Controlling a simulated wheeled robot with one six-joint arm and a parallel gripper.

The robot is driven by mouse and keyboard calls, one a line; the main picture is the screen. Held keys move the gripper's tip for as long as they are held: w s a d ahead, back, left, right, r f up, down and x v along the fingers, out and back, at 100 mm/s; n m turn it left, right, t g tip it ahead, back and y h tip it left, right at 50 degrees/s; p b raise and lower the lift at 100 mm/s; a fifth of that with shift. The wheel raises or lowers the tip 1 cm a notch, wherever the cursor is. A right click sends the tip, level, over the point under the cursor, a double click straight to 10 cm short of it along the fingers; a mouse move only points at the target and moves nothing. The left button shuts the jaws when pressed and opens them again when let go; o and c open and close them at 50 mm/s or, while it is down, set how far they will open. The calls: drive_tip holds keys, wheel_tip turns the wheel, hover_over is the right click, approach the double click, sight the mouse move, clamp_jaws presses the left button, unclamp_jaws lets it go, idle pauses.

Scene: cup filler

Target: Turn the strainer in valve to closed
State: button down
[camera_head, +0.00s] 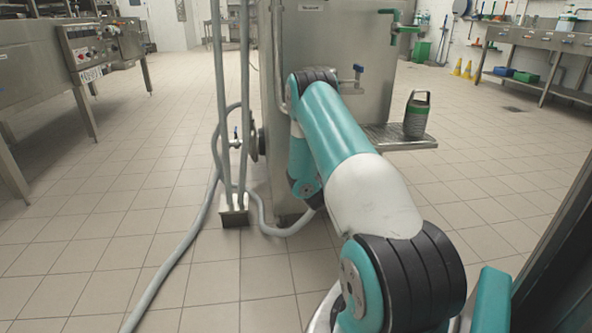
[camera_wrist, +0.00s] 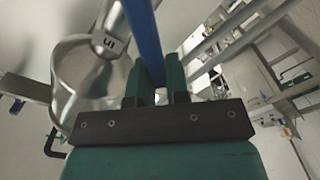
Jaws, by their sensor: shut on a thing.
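In the wrist view my gripper (camera_wrist: 157,84) has its two dark green fingers closed around a long blue lever handle (camera_wrist: 142,35), which runs up out of the frame between them. A metal pipe piece with a dark mark (camera_wrist: 108,40) lies just left of the lever. The valve body at the lever's root is hidden by the fingers, so I cannot tell the valve's exact position. In the head view my arm reaches to the steel tank (camera_head: 335,40), and my gripper is hidden behind it.
Steel pipes and a grey hose (camera_head: 180,250) stand left of the tank.

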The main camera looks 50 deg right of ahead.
drive_tip(key=shift+a+f+n+b, duration=0.2)
drive_tip(key=shift+f+n+b, duration=0.65)
drive_tip(key=shift+b, duration=0.85)
drive_tip(key=shift+w+a+f+n+b, duration=0.15)
drive_tip(key=shift+f+n+b, duration=0.5)
drive_tip(key=shift+n, duration=0.55)
drive_tip(key=shift+w+a+f+n+b, duration=0.2)
drive_tip(key=shift+f+n+b, duration=0.45)
drive_tip(key=shift+n, duration=0.5)
drive_tip(key=shift+w+a+f+n+b, duration=0.15)
drive_tip(key=shift+f+n+b, duration=0.35)
drive_tip(key=shift+n+b, duration=0.5)
drive_tip(key=shift+n, duration=0.3)
drive_tip(key=c, duration=1.1)
unclamp_jaws()
drive_tip(key=shift+a, duration=0.1)
